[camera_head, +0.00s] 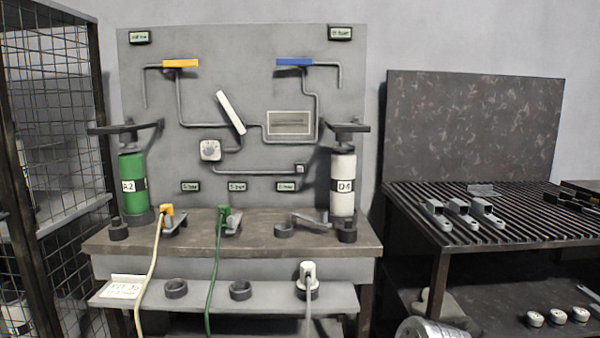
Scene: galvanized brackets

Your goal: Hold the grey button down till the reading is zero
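A grey panel (330,90) stands upright at the back of a brown-topped bench (265,235). A small grey block (300,168) sits at the end of a pipe on the panel; I cannot tell whether it is the grey button. A pale square dial or knob (210,150) is mounted left of centre. Small dark displays are at the upper left (139,37) and upper right (340,33); their text is too blurred to read surely. A blank-looking grey plate (289,123) is right of centre. Neither gripper is in view.
A green cylinder (133,183) and a white cylinder (343,183) stand on the bench. Yellow (150,265), green (215,270) and grey (308,300) hoses hang in front. A wire cage (50,130) is left; a slatted table (500,215) with metal brackets (460,212) is right.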

